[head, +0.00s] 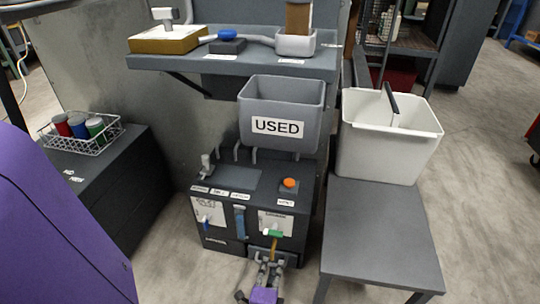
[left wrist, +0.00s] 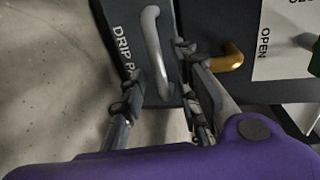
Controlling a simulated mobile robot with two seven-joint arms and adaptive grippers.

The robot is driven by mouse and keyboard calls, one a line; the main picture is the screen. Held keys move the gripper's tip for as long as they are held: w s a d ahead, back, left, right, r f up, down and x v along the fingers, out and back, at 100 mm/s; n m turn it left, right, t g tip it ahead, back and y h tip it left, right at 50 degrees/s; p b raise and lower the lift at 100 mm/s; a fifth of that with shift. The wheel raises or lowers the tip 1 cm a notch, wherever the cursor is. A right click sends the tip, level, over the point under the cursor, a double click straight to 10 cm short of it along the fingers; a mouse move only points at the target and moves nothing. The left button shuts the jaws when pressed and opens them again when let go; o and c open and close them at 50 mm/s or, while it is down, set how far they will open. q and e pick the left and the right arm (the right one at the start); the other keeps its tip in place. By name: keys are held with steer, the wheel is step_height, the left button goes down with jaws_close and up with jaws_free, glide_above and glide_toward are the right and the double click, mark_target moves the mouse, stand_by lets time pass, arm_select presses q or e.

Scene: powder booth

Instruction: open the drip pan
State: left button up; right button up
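The drip pan (head: 287,258) is a dark drawer low on the right side of the dark machine, below a brass spout. In the left wrist view its dark front (left wrist: 122,14) carries a partly hidden "DRIP P..." label and a light grey bar handle (left wrist: 153,38). The pan looks shut. My left gripper (head: 267,268) is at the pan's front. In the left wrist view the fingers of my left gripper (left wrist: 160,82) are apart, one on each side of the handle; I cannot tell if either touches it. My right gripper is not in view.
The machine has a green-handled tap (head: 273,233), a blue tap (head: 205,219) and an orange button (head: 289,183). A grey "USED" bin (head: 280,105) hangs above. A grey table (head: 380,225) with a white bin (head: 385,150) stands close on the right. Floor is clear in front.

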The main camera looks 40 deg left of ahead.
arm_select(q)
jaws_close()
steer(key=shift+s, duration=0.15)
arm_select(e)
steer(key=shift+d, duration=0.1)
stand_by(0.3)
